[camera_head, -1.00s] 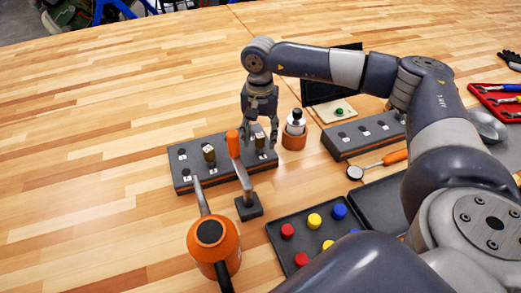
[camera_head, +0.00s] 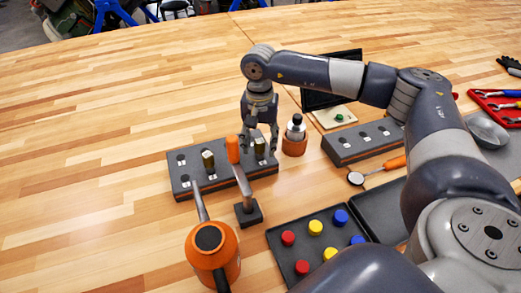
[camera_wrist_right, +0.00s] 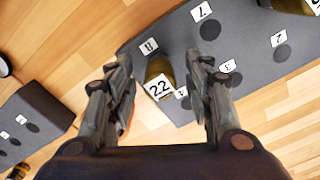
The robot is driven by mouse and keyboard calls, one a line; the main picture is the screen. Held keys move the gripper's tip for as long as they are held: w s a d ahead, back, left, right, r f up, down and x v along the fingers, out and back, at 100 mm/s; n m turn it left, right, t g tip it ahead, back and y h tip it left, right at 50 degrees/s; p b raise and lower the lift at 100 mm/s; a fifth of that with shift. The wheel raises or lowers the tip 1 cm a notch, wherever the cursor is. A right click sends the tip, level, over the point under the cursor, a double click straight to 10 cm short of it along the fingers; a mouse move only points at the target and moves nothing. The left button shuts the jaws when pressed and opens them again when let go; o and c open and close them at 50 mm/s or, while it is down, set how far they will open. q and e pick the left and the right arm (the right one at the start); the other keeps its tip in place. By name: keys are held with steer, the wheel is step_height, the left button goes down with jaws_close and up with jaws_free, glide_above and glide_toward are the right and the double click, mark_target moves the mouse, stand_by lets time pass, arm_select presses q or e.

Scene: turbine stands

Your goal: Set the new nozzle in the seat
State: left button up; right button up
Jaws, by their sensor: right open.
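A dark grey block (camera_head: 185,190) with numbered holes stands mid-table in the head view; it also shows in the right wrist view (camera_wrist_right: 235,60). A brass-coloured nozzle tagged 22 (camera_wrist_right: 159,76) stands in it, at the block's right end in the head view (camera_head: 260,148). Another nozzle (camera_head: 208,160) stands further left in the block. My right gripper (camera_head: 260,150) points down over the tagged nozzle. In the wrist view its open fingers (camera_wrist_right: 163,95) lie either side of that nozzle, with gaps showing. I cannot tell which hole is the seat. My left gripper is out of view.
An orange-handled tool (camera_head: 233,149) and orange oil can (camera_head: 212,250) stand in front of the block. A second holed block (camera_head: 350,152) and a tray of coloured caps (camera_head: 290,262) lie right. The table's left is clear.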

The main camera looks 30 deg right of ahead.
jaws_close()
steer(key=shift+r+p, duration=0.4)
steer(key=shift+r, duration=0.3)
steer(key=shift+r+p, duration=1.35)
steer(key=shift+r, duration=0.95)
